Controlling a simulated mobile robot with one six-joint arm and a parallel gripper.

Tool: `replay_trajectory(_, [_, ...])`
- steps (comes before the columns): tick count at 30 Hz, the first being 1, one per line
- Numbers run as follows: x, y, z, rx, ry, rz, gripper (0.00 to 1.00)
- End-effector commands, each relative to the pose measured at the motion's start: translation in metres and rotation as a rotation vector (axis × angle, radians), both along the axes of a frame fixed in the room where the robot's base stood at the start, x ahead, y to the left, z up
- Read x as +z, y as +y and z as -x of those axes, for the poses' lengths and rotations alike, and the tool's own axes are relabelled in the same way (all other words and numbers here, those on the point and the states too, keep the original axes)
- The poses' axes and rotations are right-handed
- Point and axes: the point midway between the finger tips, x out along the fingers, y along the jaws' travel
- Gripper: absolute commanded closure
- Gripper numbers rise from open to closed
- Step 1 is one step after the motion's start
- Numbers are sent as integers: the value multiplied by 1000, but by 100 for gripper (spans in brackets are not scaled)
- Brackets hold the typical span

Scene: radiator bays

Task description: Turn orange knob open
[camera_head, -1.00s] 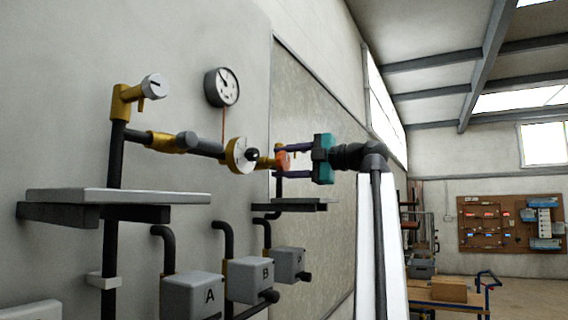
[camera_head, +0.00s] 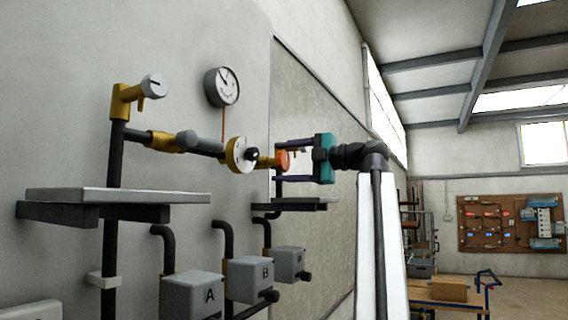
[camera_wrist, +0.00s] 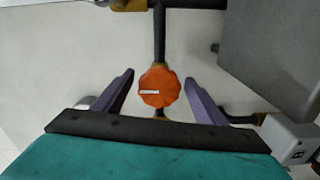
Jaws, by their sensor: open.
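The orange knob (camera_wrist: 157,88) is round with a scalloped rim and a pale pointer mark lying nearly level across its face in the wrist view. It sits on a dark vertical pipe. In the head view the orange knob (camera_head: 284,160) shows small, beyond the yellow wheel valve. My gripper (camera_wrist: 159,76) has its two purple fingers spread, one on each side of the knob, with visible gaps on both sides. In the head view my gripper (camera_head: 279,161) has its fingertips level with the knob, above and below it. Whether the fingers reach past its face is unclear.
A grey shelf (camera_head: 120,196) juts out below. Grey boxes marked A (camera_head: 192,294) and B (camera_head: 249,278) stand lower. A large grey panel (camera_wrist: 270,50) fills the wrist view's upper right.

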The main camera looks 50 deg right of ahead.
Motion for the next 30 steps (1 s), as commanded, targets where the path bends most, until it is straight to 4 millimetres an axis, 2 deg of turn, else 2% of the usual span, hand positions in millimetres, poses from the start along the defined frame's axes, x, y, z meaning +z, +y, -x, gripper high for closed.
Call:
replay_trajectory(8, [1,-5,19,-2,0,0,35])
replay_trajectory(30, [-1,-29,114,-1,0,0,35])
